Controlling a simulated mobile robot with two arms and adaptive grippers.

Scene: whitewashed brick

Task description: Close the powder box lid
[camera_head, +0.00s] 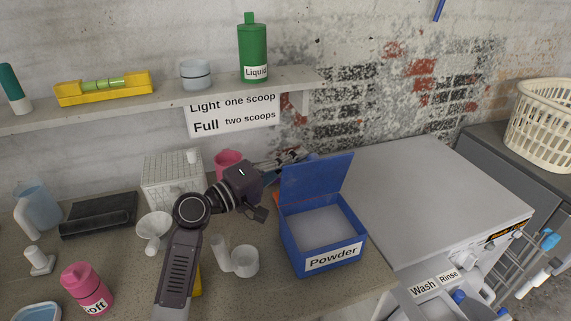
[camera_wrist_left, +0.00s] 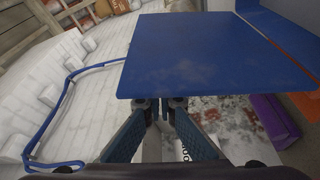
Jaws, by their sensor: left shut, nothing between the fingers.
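The blue powder box (camera_head: 298,258) stands on the counter, with a "Powder" label on its front and pale powder inside. Its flat blue lid (camera_head: 318,177) stands up at the back edge, so the box is open. In the left wrist view the lid (camera_wrist_left: 210,55) fills the upper middle, just beyond the fingertips. My right gripper is not in view.
A white scoop (camera_head: 244,262) lies left of the box. A pink mug (camera_head: 228,161) and a white basket (camera_head: 171,178) stand behind my arm. The white washer top (camera_head: 430,195) on the right is clear. A shelf (camera_head: 180,100) runs above the counter.

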